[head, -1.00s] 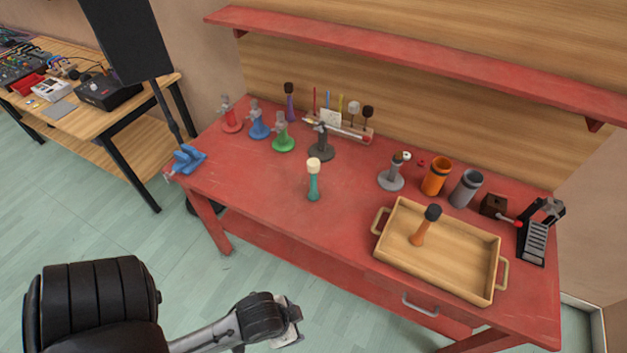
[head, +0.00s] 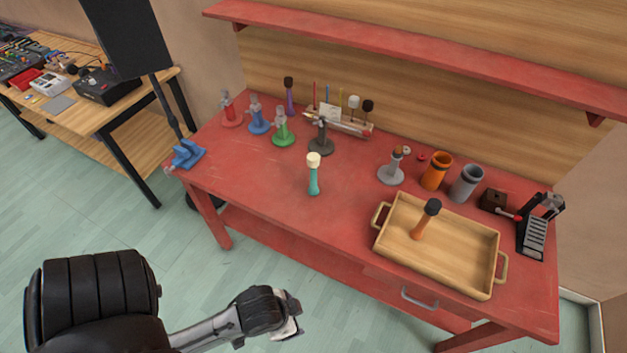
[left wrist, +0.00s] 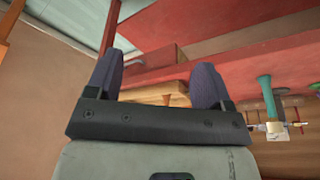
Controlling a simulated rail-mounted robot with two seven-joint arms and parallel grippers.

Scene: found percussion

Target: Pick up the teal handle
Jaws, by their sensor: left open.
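The teal handle (head: 313,182) stands upright with a cream head on top, near the front middle of the red table (head: 265,190). In the left wrist view a teal handle (left wrist: 268,96) with a cream head shows at the right, outside the space between the fingers. My left gripper (left wrist: 157,62) is open and empty, its two dark fingers spread apart. In the head view my left arm reaches in low, in front of the table and away from the handle; its fingers are not clear there. My right gripper is not in view.
A wooden tray (head: 385,247) holding an orange-handled piece (head: 425,220) lies to the right. Red, blue and green stands (head: 281,130) and a dark stand (head: 321,137) are behind the handle. Orange (head: 436,171) and grey (head: 467,183) cups stand at the back right. A shelf (head: 400,50) overhangs the back.

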